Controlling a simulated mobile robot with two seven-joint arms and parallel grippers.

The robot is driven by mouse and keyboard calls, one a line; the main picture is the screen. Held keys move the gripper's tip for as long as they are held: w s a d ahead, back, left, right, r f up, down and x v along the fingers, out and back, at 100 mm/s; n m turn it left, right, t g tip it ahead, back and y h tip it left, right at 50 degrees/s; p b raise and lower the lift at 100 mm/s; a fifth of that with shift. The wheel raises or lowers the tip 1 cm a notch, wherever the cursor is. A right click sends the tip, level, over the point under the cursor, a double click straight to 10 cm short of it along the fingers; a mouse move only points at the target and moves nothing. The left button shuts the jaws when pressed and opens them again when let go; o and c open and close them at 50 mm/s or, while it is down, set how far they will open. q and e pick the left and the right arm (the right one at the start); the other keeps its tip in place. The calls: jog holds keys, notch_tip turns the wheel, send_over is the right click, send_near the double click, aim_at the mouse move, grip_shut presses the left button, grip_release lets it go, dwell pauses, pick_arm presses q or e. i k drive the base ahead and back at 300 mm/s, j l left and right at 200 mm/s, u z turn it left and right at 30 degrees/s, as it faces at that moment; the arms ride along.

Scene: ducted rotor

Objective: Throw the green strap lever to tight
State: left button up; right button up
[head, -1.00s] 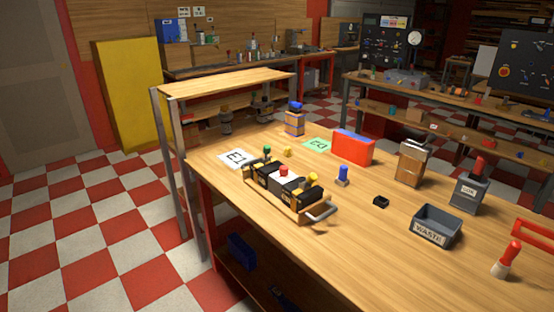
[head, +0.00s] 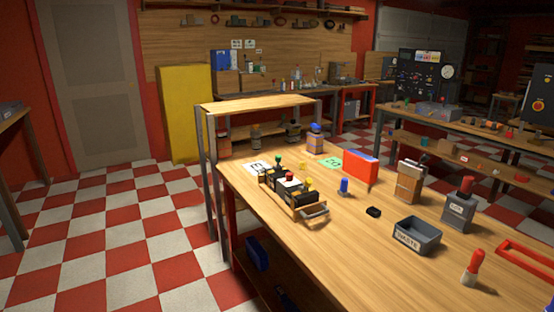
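A wooden tray (head: 304,215) with a grey handle and several black parts sits on the workbench. A green knob (head: 278,160), seemingly the green strap lever, stands up at the tray's far left end. A red knob (head: 289,177) is near the tray's middle and a yellow knob (head: 309,184) is near its right end. The levers are small here, and I cannot tell whether the green one is set loose or tight. Neither of my grippers is in view.
The workbench (head: 350,248) also carries a red box (head: 360,167), a blue-topped peg (head: 344,187), a black block (head: 373,212), a grey waste bin (head: 417,236) and a red-handled tool (head: 473,268). A raised shelf (head: 255,103) stands at its far left end. Checkered floor lies open at left.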

aim_at(278, 158)
jog(key=k+l+z, duration=0.1)
jog(key=z, duration=0.3)
jog(key=i+j+z, duration=0.1)
jog(key=z, duration=0.35)
jog(key=j+z, duration=0.15)
jog(key=z, duration=0.3)
jog(key=i+j+z, duration=0.1)
jog(key=z, duration=0.4)
jog(key=j+z, duration=0.35)
jog(key=j, duration=0.2)
jog(key=j+z, duration=0.3)
jog(key=j, duration=0.25)
jog(key=k+j+z, duration=0.15)
jog(key=j, duration=0.2)
jog(key=j+z, duration=0.15)
jog(key=j, duration=0.2)
jog(key=k+j+z, duration=0.15)
jog(key=j, duration=0.15)
jog(key=k+j, duration=0.15)
jog(key=j, duration=0.25)
jog(key=k+j, duration=0.1)
jog(key=j, duration=0.35)
jog(key=k+j+z, duration=0.1)
jog(key=j, duration=0.3)
jog(key=k+j, duration=0.15)
jog(key=j, duration=0.25)
jog(key=k+j, duration=0.15)
jog(key=j, duration=0.25)
jog(key=z, duration=0.05)
